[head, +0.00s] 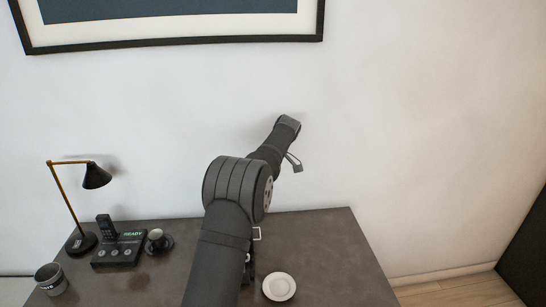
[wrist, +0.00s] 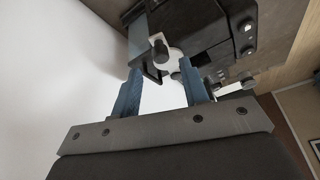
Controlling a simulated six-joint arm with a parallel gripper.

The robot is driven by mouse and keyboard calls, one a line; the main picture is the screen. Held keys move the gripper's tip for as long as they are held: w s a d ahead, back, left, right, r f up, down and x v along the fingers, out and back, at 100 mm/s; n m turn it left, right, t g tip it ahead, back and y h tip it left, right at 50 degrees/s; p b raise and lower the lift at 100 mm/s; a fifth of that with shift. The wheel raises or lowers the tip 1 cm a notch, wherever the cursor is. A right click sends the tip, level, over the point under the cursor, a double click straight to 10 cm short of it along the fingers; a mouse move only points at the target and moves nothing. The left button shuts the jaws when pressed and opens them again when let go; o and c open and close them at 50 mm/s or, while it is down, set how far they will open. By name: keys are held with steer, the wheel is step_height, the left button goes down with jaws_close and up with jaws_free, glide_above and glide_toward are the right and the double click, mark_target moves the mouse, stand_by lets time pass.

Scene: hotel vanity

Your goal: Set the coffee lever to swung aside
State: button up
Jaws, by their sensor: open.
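My gripper shows in the wrist view (wrist: 160,72), with its two bluish fingers apart and nothing clearly clasped. A dark body with screws (wrist: 212,22), perhaps the coffee machine, lies beyond to the right.
On the grey vanity top (head: 335,245) a white plate (head: 279,287) lies right of my arm. The vanity's right part is clear.

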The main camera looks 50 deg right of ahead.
steer(key=v, duration=1.3)
steer(key=shift+r, duration=0.35)
steer(key=shift+d, duration=0.1)
steer(key=x, duration=1.7)
steer(key=shift+f, duration=0.25)
steer(key=shift+s+r, duration=0.1)
steer(key=shift+f, duration=0.25)
steer(key=shift+s+a+r, duration=0.1)
steer(key=shift+a+r, duration=0.1)
steer(key=shift+a, duration=0.1)
steer(key=shift+s+a+m, duration=0.15)
steer(key=shift+a+m, duration=0.15)
steer(key=shift+m, duration=0.3)
stand_by(0.7)
